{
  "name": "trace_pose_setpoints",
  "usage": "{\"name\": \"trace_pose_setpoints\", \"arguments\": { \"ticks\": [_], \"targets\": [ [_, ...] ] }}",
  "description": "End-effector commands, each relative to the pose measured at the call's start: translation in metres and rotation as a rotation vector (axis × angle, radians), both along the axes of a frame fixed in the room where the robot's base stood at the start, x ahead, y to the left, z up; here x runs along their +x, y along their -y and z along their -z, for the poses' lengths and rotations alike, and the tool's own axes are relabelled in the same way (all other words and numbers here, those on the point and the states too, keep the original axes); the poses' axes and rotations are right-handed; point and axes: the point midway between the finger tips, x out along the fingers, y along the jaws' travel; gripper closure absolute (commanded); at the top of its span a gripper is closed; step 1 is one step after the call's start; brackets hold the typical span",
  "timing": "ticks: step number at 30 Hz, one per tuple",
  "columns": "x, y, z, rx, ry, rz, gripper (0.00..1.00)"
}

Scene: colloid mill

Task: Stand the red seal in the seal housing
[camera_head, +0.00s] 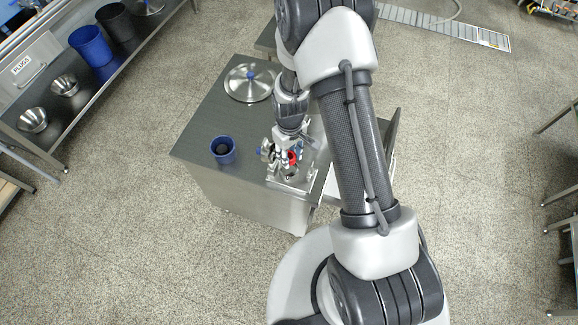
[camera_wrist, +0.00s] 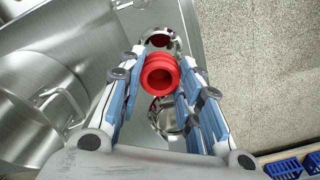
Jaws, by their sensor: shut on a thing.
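The red seal (camera_wrist: 160,74) is a ribbed ring, seen end-on with its dark bore facing the wrist camera. My gripper (camera_wrist: 158,80) is shut on it, with a blue-padded finger on each side. The seal (camera_head: 292,157) also shows as a small red patch at my gripper (camera_head: 286,152) in the head view, over the front right of the steel cabinet top. Shiny round metal parts show behind and below the seal in the wrist view, one with a dark red inside (camera_wrist: 159,40). I cannot tell which is the seal housing, or whether the seal touches it.
A blue cup (camera_head: 223,150) with something dark inside stands on the cabinet top (camera_head: 200,125), left of my gripper. Steel bowls (camera_head: 33,120) and bins (camera_head: 91,45) stand on the left bench.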

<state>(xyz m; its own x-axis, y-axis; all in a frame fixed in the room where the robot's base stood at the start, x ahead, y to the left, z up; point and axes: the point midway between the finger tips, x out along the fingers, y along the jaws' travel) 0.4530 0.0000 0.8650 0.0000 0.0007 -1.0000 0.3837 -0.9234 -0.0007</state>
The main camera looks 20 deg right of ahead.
Motion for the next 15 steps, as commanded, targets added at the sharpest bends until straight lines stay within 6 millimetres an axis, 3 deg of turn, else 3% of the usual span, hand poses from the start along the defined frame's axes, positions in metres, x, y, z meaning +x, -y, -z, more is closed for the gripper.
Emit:
{"name": "trace_pose_setpoints", "arguments": {
  "ticks": [3, 10, 15],
  "targets": [
    [-0.001, 0.000, 0.020, 0.001, -0.001, 0.000, 0.84],
    [0.000, 0.000, 0.036, 0.000, 0.000, 0.000, 0.84],
    [0.000, 0.000, 0.063, 0.000, -0.001, 0.000, 0.84]
  ]
}}
